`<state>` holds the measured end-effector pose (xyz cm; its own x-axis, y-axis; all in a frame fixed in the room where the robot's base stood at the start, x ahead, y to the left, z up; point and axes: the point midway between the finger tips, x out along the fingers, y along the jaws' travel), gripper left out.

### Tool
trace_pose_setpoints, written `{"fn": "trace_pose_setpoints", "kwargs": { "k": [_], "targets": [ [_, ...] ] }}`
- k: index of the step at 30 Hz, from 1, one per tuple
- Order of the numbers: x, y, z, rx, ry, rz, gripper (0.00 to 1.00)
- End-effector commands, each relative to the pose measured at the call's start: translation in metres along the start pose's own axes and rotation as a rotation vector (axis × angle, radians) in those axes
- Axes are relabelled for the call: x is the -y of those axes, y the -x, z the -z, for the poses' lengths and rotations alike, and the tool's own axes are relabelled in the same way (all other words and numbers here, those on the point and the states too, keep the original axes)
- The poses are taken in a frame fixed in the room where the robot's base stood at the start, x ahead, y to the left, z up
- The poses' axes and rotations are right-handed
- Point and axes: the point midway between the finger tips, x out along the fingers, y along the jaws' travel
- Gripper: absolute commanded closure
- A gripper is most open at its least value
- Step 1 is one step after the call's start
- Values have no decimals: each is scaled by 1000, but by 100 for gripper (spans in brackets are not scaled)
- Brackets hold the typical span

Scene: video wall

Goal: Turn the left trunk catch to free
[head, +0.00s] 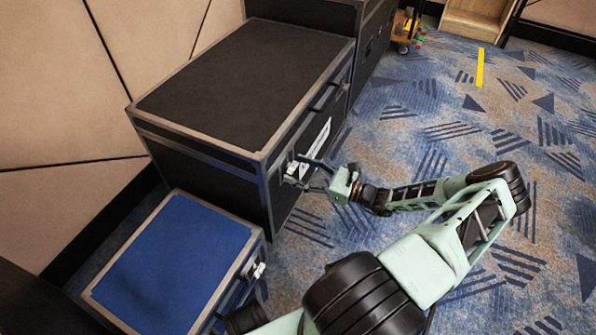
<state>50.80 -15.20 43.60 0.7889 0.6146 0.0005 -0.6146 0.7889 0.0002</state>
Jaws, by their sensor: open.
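The large black trunk (240,85) stands against the wall, with metal edging and a black top. Its left catch (291,168) is a small pale metal fitting on the front face, near the trunk's near left corner. My gripper (308,178) is open and beside this catch, with its fingers pointing left towards the trunk's front. I cannot tell whether the fingers touch the catch or are around it. The fingers partly cover the catch, and how it is turned is too small to tell.
A lower blue-topped trunk (172,262) stands in front at the left, with its own pale catch (259,270). A white label (317,138) and dark handle are on the black trunk's front. Another dark case (371,48) stands behind. Open carpet (440,110) lies to the right.

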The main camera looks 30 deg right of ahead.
Motion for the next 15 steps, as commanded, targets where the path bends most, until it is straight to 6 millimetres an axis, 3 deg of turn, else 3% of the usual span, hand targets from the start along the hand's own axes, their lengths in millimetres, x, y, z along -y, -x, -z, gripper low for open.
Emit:
{"fn": "trace_pose_setpoints", "kwargs": {
  "k": [9,15],
  "targets": [
    [0,-4,0,0,0,0,42],
    [0,-3,0,-1,0,0,63]
  ]
}}
